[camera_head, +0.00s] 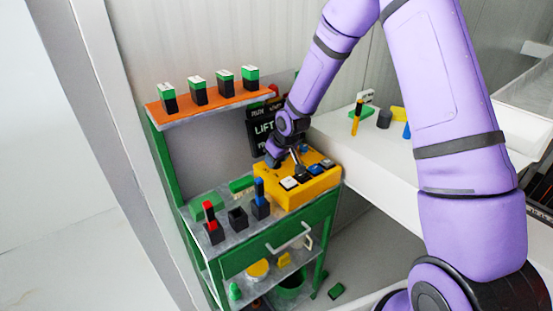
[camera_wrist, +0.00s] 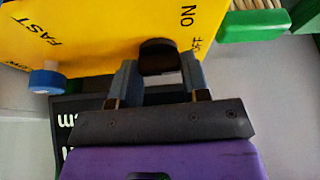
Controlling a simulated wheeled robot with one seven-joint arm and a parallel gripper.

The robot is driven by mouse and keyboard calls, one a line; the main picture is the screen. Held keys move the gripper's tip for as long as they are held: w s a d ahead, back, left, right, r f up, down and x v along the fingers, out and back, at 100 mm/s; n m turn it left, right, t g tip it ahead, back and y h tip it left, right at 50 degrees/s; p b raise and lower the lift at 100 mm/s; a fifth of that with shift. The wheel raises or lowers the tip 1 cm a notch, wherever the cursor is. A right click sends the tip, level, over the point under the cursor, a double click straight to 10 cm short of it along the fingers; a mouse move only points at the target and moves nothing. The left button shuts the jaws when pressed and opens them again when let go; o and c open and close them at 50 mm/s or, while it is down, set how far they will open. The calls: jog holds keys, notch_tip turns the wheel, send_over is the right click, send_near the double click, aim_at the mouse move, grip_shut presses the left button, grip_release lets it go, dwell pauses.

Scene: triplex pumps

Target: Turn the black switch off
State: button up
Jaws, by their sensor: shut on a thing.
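The yellow control box (camera_head: 300,196) sits on the workbench, with its top panel close up in the wrist view (camera_wrist: 95,30). The black switch (camera_wrist: 158,56) stands on this panel beside the printed words ON and OFF. My gripper (camera_wrist: 160,72) has its two grey fingers on either side of the black switch, shut on it. In the head view my gripper (camera_head: 272,160) is at the back left of the box, and the black switch cannot be made out there. Which way the switch is set cannot be told.
A blue knob (camera_wrist: 46,78) stands near the word FAST. A black sign (camera_head: 262,132) stands behind the box. Red and blue-topped pieces (camera_head: 212,222) stand in front on the left. An orange shelf (camera_head: 215,106) with several green-and-black blocks is above on the left.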

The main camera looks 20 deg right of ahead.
jog(key=shift+m, duration=0.6)
jog(key=o, duration=0.6)
jog(key=shift+o, duration=0.2)
jog(key=shift+r, duration=0.1)
jog(key=v, duration=1)
jog(key=shift+s+a+r, duration=0.15)
jog(key=shift+s+r, duration=0.05)
jog(key=shift+r, duration=0.1)
